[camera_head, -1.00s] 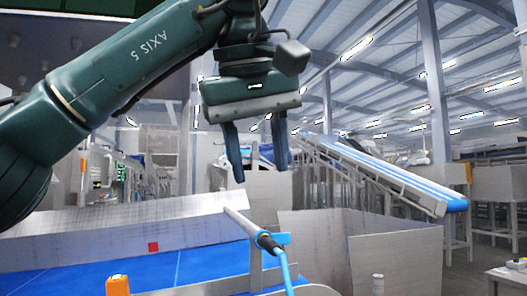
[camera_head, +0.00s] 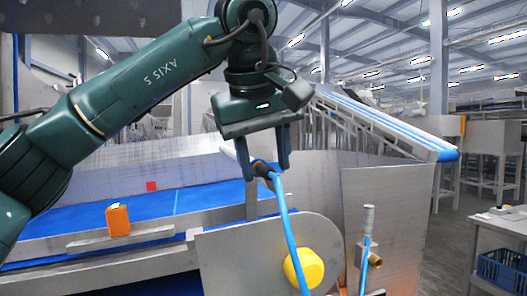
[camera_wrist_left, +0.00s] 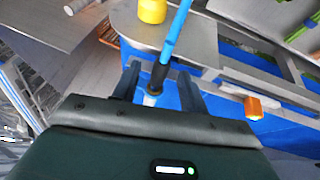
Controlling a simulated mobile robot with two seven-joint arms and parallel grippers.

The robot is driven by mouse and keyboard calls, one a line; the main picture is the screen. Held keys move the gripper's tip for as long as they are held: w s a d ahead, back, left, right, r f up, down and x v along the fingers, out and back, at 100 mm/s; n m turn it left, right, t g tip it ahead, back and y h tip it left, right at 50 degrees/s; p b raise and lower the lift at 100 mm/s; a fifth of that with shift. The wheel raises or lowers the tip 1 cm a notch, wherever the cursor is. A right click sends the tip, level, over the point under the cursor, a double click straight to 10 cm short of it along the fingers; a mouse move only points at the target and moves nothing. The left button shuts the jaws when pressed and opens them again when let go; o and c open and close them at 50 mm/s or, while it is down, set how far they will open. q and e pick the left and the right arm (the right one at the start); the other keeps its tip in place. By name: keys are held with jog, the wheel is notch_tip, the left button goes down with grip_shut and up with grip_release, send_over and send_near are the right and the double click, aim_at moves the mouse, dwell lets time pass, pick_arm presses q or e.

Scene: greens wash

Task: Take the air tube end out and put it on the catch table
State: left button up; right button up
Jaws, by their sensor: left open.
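The air tube end is a black fitting (camera_head: 262,169) on a blue tube (camera_head: 289,232), at the tip of a pale pipe. My left gripper (camera_head: 264,166) is open, pointing down, with one finger on each side of the fitting. In the left wrist view the black fitting (camera_wrist_left: 159,76) lies between the open fingers of the left gripper (camera_wrist_left: 157,88), with a gap visible on both sides. A grey-topped table (camera_head: 503,217) stands at the right edge; I cannot tell whether it is the catch table. My right gripper is out of view.
An orange block (camera_head: 118,220) stands on the ledge by the blue belt (camera_head: 75,220). An upright nozzle (camera_head: 368,222) stands right of the knob. A blue crate (camera_head: 503,268) is under the table.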

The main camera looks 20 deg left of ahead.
pick_arm(q)
grip_shut()
dwell(0.3)
jog(key=shift+s+d, duration=0.1)
jog(key=shift+s+d+b, duration=0.15)
jog(key=shift+s+d, duration=0.5)
jog(key=shift+s, duration=0.3)
jog(key=shift+s+d+b, duration=0.15)
jog(key=shift+s+d, duration=0.45)
jog(key=shift+s, duration=0.3)
jog(key=shift+s+r, duration=0.1)
jog(key=shift+r, duration=0.05)
jog(key=p, duration=0.3)
send_near(277, 180)
jog(key=shift+s+d+f, duration=0.15)
jog(key=shift+d+f, duration=0.7)
jog(key=shift+d, duration=0.25)
